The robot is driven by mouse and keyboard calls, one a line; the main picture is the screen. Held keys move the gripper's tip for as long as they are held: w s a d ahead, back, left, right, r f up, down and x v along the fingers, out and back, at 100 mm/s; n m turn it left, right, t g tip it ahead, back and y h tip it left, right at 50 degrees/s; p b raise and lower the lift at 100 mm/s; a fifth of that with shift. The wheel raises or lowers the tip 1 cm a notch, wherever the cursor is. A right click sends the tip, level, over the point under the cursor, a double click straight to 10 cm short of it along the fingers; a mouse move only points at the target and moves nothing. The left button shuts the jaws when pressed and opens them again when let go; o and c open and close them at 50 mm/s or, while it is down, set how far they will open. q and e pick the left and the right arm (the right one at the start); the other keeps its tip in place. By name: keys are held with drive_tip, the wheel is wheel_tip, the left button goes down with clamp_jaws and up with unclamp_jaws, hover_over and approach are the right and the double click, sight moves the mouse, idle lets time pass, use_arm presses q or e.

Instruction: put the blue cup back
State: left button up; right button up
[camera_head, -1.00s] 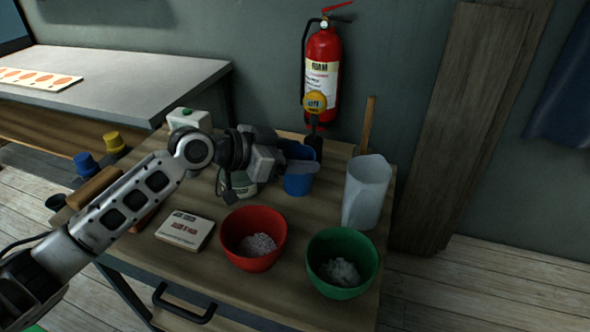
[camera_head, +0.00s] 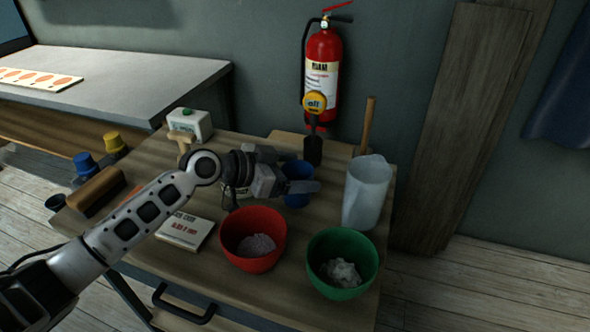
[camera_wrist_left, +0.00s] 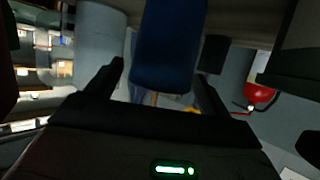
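The blue cup (camera_head: 297,201) is in the head view near the back right of the wooden work table, partly behind a finger of my left gripper (camera_head: 296,184). It looks roughly upright; whether its base touches the table is hidden. In the left wrist view the blue cup (camera_wrist_left: 166,45) lies between the two fingers of my left gripper (camera_wrist_left: 160,72), with its sides close to the fingertips. The gripper appears shut on the cup. My right gripper is in neither view.
A red bowl (camera_head: 253,225) and a green bowl (camera_head: 335,242), both with pale contents, stand in front. A translucent pitcher (camera_head: 365,195) is right of the cup. A dark-bladed tool (camera_head: 313,150) is behind it. A printed box (camera_head: 184,229) lies left of the red bowl.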

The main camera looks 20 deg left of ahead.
use_arm(q)
drive_tip(key=shift+r, duration=0.15)
drive_tip(key=b+v, duration=0.1)
drive_tip(key=v, duration=1.1)
drive_tip(key=shift+b, duration=0.4)
